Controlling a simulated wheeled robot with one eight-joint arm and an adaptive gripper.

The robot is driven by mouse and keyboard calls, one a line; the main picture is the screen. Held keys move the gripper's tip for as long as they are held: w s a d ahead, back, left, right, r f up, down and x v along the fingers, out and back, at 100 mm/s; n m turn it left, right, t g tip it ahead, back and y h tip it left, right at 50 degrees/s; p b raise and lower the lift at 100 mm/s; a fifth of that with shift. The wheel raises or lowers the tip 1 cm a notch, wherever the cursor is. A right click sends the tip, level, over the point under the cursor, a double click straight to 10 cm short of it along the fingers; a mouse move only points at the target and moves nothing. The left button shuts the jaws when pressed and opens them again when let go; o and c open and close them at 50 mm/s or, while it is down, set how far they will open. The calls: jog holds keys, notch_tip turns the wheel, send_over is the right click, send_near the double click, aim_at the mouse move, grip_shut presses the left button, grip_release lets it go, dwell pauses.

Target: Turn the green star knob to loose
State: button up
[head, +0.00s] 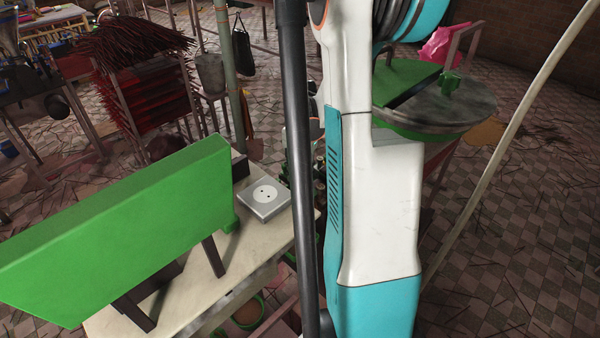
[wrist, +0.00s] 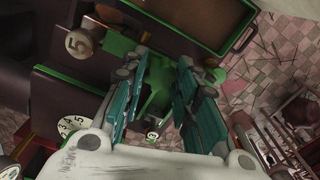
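My gripper (wrist: 156,74) shows in the wrist view with its two teal-padded fingers apart.
In the head view, a green panel (head: 120,225) and a grey socket box (head: 264,199) are on the pale bench (head: 205,290).

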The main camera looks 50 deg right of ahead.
dwell(0.4)
jog(key=n, duration=0.3)
jog(key=shift+n, duration=0.4)
jog(key=n, duration=0.4)
jog(key=shift+n, duration=0.3)
jog(key=n, duration=0.8)
jog(key=shift+n+p, duration=0.3)
jog(key=shift+n, duration=0.3)
jog(key=o, duration=1)
jog(key=shift+o, duration=0.2)
